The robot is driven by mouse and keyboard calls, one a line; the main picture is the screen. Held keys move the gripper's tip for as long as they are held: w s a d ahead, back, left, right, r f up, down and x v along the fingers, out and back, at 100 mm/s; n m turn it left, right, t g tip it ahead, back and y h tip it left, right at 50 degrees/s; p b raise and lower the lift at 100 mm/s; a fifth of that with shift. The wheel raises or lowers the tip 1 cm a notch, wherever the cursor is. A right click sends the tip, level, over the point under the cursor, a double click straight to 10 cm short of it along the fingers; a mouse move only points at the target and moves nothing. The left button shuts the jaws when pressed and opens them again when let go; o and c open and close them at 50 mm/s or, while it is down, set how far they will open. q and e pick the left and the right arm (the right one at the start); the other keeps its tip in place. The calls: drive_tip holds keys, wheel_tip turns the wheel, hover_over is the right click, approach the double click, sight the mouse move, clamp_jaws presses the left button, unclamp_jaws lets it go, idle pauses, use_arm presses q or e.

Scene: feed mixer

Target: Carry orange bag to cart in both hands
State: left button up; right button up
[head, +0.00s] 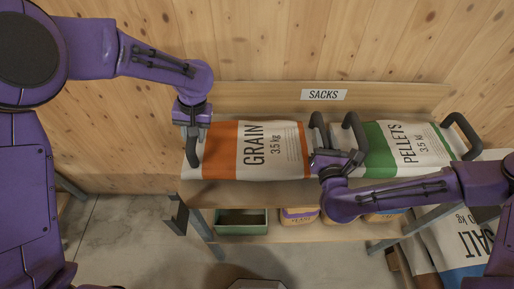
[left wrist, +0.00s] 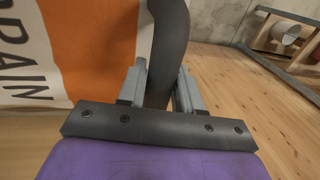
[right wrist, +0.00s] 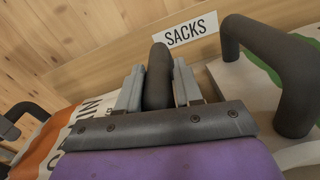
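The orange bag (head: 226,150), white with orange bands and marked GRAIN 3.5 kg, lies on the top shelf with a dark handle at each end. My left gripper (head: 193,135) is at its left handle; the left wrist view shows that handle (left wrist: 168,45) between the fingers, which sit against it. My right gripper (head: 328,160) is at its right handle; the right wrist view shows that handle (right wrist: 158,75) between the fingers, with no clear gap. The bag appears to rest on the shelf. I cannot make out a cart in any view.
The green-banded PELLETS bag (head: 405,148) lies close to the right, its handle (head: 355,130) near my right gripper. A SACKS sign (head: 324,95) is on the backboard. A green bin (head: 241,222) stands on the lower shelf. A SALT bag (head: 462,240) is low right. Floor at left is clear.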

use_arm(q)
clamp_jaws()
use_arm(e)
clamp_jaws()
use_arm(q)
drive_tip(key=shift+d, duration=0.1)
use_arm(e)
drive_tip(key=shift+a, duration=0.1)
idle(0.6)
